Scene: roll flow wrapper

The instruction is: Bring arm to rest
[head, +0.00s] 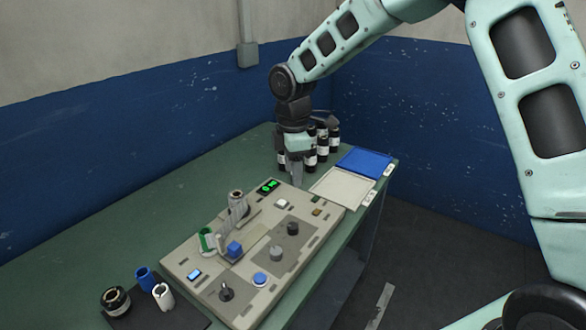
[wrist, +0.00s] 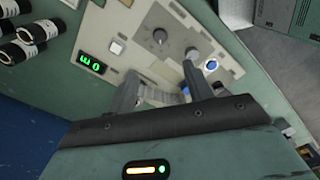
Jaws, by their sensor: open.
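My gripper (head: 297,178) hangs from my arm, pointing down above the far end of the beige machine panel (head: 322,212). In the wrist view my gripper (wrist: 168,88) shows two grey fingers set apart. A pale ribbed strip shows between and beyond the fingers there. I see nothing held in the jaws. The panel carries a green lit display (head: 269,186), which also shows in the wrist view (wrist: 92,62), along with dark knobs and blue buttons. A roll with a grey strip (head: 237,205) stands on the panel.
Several black bottles (head: 333,140) with white labels stand behind my gripper. A blue tray (head: 366,162) and a beige tray (head: 340,190) lie at the right. A dark roll (head: 115,300), a blue roll (head: 146,279) and a white roll (head: 163,296) stand front left. The green table (head: 130,215) is clear at the left.

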